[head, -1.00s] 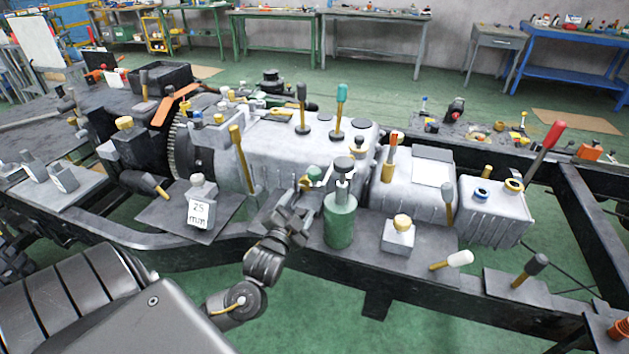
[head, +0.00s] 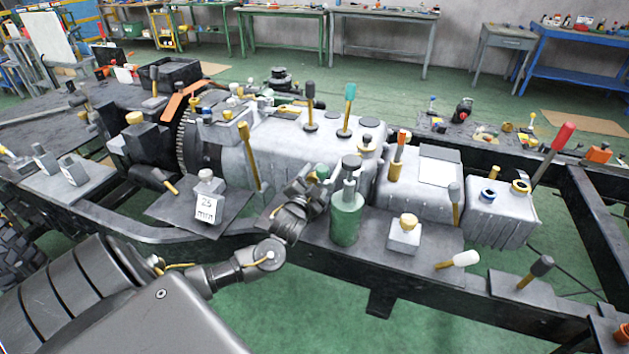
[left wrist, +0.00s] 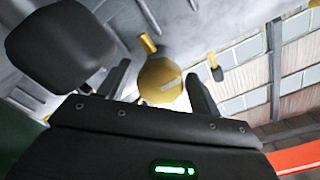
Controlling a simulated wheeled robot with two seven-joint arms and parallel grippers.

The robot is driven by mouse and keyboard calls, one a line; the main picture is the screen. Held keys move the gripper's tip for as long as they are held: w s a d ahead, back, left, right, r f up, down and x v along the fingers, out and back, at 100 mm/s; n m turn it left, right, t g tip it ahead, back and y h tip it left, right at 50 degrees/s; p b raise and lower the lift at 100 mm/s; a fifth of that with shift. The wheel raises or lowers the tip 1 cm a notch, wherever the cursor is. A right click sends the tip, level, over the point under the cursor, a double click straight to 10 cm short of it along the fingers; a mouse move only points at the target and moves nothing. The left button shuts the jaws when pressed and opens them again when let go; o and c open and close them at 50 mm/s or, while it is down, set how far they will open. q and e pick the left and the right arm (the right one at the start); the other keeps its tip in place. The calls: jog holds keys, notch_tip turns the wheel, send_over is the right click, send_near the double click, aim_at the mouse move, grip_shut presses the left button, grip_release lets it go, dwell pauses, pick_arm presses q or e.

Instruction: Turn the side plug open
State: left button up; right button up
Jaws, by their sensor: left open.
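The side plug, a brass-coloured piece with a faceted head (left wrist: 160,82), sits on the grey housing in the left wrist view. My left gripper (left wrist: 158,92) is open there, with one dark finger on each side of the plug head; I cannot tell whether they touch it. In the head view my left gripper (head: 308,187) is at the side of the long grey gearbox housing (head: 285,140), just left of the green cylinder (head: 346,222). It mostly hides the plug there. My right gripper is not in view.
The green cylinder with its grey knob (head: 351,161) stands close to the right of my left gripper. A small block with a brass knob (head: 405,235) is further right. A 25 mm marked block (head: 208,200) stands left. Dark frame rails run along the front.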

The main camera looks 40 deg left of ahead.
pick_arm(q)
jog(key=shift+c, duration=0.7)
jog(key=c, duration=0.8)
jog(key=shift+c, duration=0.2)
